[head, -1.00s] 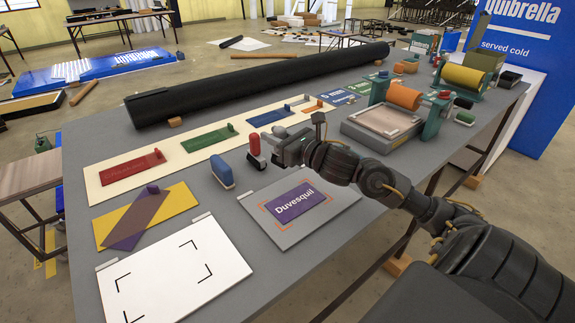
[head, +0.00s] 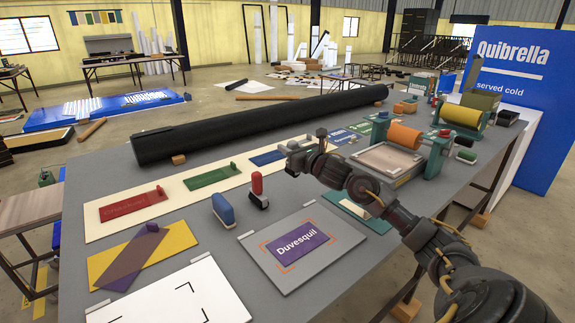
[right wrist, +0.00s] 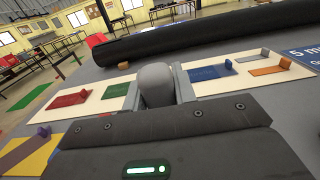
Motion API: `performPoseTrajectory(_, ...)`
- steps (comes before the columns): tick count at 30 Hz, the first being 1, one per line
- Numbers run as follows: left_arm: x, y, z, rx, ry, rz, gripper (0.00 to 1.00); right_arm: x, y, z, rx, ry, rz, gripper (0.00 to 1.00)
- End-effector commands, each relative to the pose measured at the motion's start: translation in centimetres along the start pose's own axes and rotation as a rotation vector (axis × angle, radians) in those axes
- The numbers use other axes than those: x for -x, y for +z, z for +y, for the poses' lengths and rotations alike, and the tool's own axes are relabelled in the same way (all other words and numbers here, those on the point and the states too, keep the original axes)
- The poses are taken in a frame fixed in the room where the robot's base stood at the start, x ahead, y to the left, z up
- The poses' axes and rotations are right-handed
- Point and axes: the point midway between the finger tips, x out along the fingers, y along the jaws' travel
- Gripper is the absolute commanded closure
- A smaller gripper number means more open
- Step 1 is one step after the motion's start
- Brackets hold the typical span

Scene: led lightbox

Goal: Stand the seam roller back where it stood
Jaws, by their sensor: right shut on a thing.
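My right gripper (head: 296,163) is above the grey table, beyond and to the right of the red-handled tool. In the right wrist view its two fingers (right wrist: 160,88) are closed on a grey rounded thing (right wrist: 156,82), which I take to be the seam roller. Only its rounded grey end shows; its roller end is hidden. My left gripper is not in view.
A red-handled tool (head: 257,192) and a blue-handled tool (head: 222,210) stand on the table (head: 215,245). A purple-labelled board (head: 330,262) lies in front. A long black roll (head: 260,122) lies behind. A teal tray (head: 375,219) and orange roller (head: 405,136) are at right.

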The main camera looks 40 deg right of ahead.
Motion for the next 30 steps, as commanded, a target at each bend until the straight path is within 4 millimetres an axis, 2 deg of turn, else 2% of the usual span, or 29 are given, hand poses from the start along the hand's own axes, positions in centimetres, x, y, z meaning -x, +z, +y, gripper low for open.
performPoseTrajectory(1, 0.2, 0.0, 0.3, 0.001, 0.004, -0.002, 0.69, -0.7, -1.3, -0.3, -0.005, 0.000, 0.007, 0.96)
performPoseTrajectory(6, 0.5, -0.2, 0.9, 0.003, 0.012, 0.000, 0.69, -2.4, -3.6, -1.3, -0.002, 0.000, 0.003, 0.96)
performPoseTrajectory(16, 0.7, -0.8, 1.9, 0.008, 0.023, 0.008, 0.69, -3.3, -5.0, -1.8, -0.001, 0.001, 0.003, 0.96)
performPoseTrajectory(24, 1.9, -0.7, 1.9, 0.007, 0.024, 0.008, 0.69, -3.5, -8.0, -1.9, -0.001, 0.001, 0.003, 0.96)
performPoseTrajectory(30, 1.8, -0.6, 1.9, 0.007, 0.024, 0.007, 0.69, -3.5, -8.2, -1.9, 0.001, 0.002, 0.002, 0.96)
